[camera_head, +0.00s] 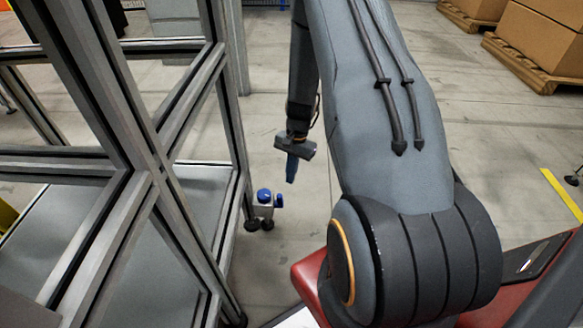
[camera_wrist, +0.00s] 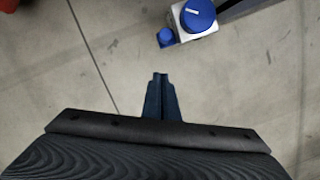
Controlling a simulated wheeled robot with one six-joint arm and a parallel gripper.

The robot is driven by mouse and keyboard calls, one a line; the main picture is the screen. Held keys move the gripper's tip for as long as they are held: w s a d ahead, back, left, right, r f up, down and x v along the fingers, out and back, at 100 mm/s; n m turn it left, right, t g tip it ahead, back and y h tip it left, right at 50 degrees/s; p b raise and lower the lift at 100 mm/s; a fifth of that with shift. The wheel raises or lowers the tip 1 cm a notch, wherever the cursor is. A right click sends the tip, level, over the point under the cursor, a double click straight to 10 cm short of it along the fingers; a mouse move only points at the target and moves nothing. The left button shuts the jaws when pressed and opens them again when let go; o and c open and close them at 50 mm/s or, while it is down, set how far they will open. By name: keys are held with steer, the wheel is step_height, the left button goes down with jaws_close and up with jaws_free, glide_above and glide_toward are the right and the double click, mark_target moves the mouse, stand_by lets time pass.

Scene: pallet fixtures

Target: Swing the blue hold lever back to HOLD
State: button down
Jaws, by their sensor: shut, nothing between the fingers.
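A blue round knob (camera_wrist: 197,14) with a white mark sits on a small light-grey box (camera_wrist: 206,32) at the top right of the wrist view. A smaller blue piece (camera_wrist: 166,37), apparently the lever's end, sticks out to its left. In the head view the blue knob (camera_head: 264,195) and the smaller blue piece (camera_head: 279,201) show low beside the metal frame. My gripper (camera_wrist: 160,75) is shut and empty, its dark blue fingers below the knob in the wrist view and apart from it. In the head view my gripper (camera_head: 291,181) hangs above and right of the knob. No HOLD lettering is readable.
An aluminium frame (camera_head: 148,175) with grey panels stands on the left, close to the knob's box. Concrete floor (camera_wrist: 80,60) is clear around my gripper. Cardboard boxes (camera_head: 535,40) on pallets stand far off at the upper right.

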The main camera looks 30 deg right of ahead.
mark_target(279, 201)
steer(key=shift+s+a+f+b, duration=0.3)
steer(key=shift+s+a+b, duration=0.05)
steer(key=shift+a, duration=0.3)
steer(key=shift+s+a+f+b, duration=0.3)
steer(key=shift+s+a, duration=0.05)
steer(key=shift+a, duration=0.25)
steer(key=shift+s+a+f+b, duration=0.3)
steer(key=shift+s+a+b, duration=0.05)
steer(key=shift+a, duration=0.3)
